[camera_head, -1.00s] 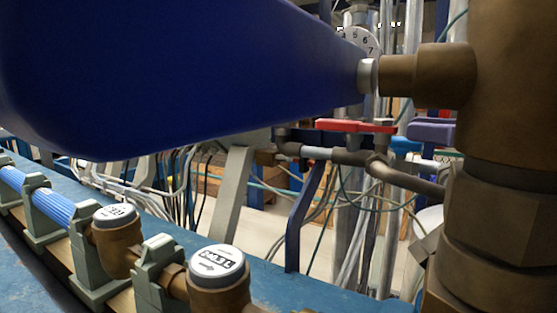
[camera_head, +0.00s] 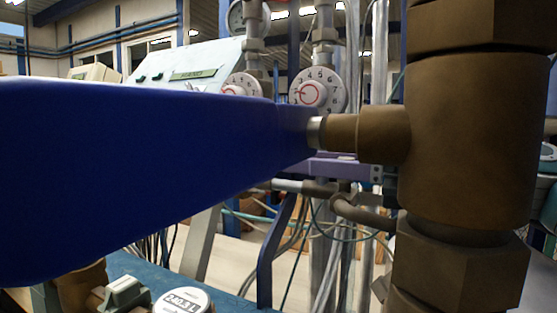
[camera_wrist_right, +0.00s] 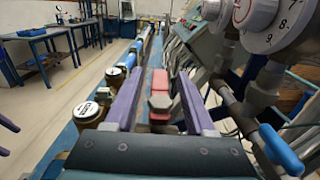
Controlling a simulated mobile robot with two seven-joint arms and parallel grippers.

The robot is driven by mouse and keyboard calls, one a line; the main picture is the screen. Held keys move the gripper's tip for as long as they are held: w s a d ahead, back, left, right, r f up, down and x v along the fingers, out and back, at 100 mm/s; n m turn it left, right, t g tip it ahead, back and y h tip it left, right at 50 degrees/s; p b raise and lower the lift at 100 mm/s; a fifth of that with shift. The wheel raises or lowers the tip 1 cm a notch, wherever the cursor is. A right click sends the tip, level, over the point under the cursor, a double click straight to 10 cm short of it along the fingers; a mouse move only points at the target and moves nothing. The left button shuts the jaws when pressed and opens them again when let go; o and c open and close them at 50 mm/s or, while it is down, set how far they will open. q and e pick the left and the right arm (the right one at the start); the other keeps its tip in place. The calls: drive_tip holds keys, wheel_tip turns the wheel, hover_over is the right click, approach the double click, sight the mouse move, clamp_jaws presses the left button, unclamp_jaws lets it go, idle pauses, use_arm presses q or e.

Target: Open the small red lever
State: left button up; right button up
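The small red lever (camera_wrist_right: 159,82) shows in the right wrist view, between the two purple fingers of my right gripper (camera_wrist_right: 160,73). The fingers are apart, one on each side of the lever; I cannot tell whether they touch it. In the head view, a purple part of my right gripper (camera_head: 345,168) shows just below a large blue handle. The red lever is hidden from the head view now, behind that handle.
The large blue handle (camera_head: 140,170) on a brass valve (camera_head: 470,140) blocks much of the head view. White numbered dials (camera_head: 318,91) stand behind it. The right wrist view shows a small blue lever (camera_wrist_right: 281,150) at right and brass meters (camera_wrist_right: 87,112) at left.

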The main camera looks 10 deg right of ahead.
clamp_jaws()
idle(1.3)
